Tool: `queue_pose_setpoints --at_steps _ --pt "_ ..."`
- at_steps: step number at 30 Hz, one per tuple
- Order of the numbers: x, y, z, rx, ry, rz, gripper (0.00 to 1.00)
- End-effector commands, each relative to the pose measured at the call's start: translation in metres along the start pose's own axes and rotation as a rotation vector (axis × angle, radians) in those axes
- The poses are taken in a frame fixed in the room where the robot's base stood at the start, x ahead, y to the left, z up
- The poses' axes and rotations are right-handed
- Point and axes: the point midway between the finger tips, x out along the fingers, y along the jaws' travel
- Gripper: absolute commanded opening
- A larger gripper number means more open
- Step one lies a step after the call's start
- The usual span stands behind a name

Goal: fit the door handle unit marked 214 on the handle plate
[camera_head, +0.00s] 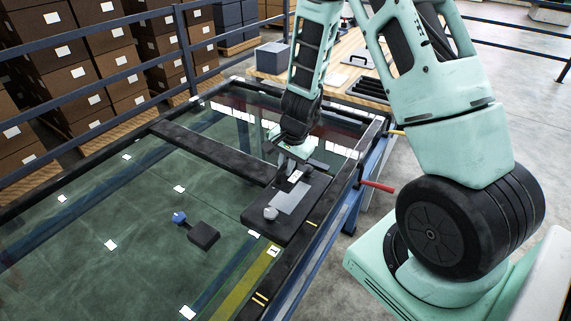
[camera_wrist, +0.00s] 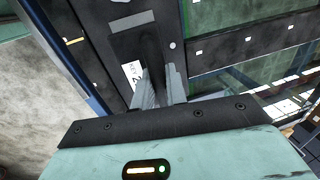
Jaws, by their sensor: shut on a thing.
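My gripper is shut on a dark unit with a white label (camera_head: 295,176), at the plate's far end. In the wrist view the fingers (camera_wrist: 160,88) close on this dark unit (camera_wrist: 152,52), and the label (camera_wrist: 132,74) is partly hidden, so I cannot read its whole number. I cannot tell whether the unit touches the plate.
A black block with a blue knob (camera_head: 204,234) lies on the glass left of the plate. A red lever (camera_head: 377,186) sticks out from the frame's right side. A wooden table (camera_head: 345,62) with a grey box (camera_head: 272,57) stands behind. Railings and stacked cartons (camera_head: 55,60) are at the left.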

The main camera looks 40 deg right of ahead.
Motion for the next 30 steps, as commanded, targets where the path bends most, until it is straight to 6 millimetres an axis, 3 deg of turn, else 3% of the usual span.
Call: queue_pose_setpoints --at_steps 30 --pt "0.065 0.012 0.000 0.001 0.000 -0.001 0.00"
